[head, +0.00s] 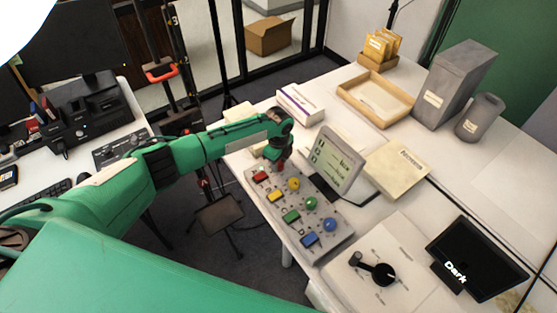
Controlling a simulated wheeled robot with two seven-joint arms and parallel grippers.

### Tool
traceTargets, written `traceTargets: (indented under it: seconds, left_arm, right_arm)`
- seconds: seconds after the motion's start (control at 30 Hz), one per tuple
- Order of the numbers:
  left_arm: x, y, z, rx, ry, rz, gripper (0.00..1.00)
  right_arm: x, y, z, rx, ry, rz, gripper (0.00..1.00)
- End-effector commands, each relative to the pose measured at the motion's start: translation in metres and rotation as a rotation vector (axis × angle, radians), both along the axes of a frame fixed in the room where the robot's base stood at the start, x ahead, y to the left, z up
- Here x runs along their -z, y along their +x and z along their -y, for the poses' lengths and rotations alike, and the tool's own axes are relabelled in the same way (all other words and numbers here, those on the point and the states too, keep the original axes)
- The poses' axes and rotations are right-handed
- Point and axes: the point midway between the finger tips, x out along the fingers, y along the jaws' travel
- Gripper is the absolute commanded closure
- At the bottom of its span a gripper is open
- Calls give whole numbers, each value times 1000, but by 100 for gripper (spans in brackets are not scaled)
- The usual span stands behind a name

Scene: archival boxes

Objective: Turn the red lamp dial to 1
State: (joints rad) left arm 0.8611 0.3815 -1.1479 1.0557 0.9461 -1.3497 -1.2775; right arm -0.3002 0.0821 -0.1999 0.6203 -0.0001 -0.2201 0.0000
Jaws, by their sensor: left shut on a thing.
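The lamp panel (322,240) is a grey board on the white table, with red, yellow, green and blue squares in a row and a round dial beside each. The red dial (281,166) is at the far end, mostly hidden by my left gripper (282,160). My left gripper points down at it and is shut on it. The dial's pointer and its number cannot be read. The yellow dial (293,184), green dial (311,204) and blue dial (330,224) are uncovered. My right gripper is not in view.
A tilted grey display (336,160) stands close behind the panel. A white box with a black knob (381,273) and a black screen reading "Dark" (475,262) are at the near right. A beige box (397,168), wooden tray (376,99) and grey file box (455,85) stand farther back.

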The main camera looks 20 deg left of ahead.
Motion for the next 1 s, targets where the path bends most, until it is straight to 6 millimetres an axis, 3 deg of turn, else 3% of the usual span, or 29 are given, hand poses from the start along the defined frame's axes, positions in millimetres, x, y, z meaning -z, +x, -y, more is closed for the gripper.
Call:
traceTargets:
  seconds: [1.0]
  left_arm:
    - [-3, 0, 2, -965, -2, -1, 90]
  right_arm:
    - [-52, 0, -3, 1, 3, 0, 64]
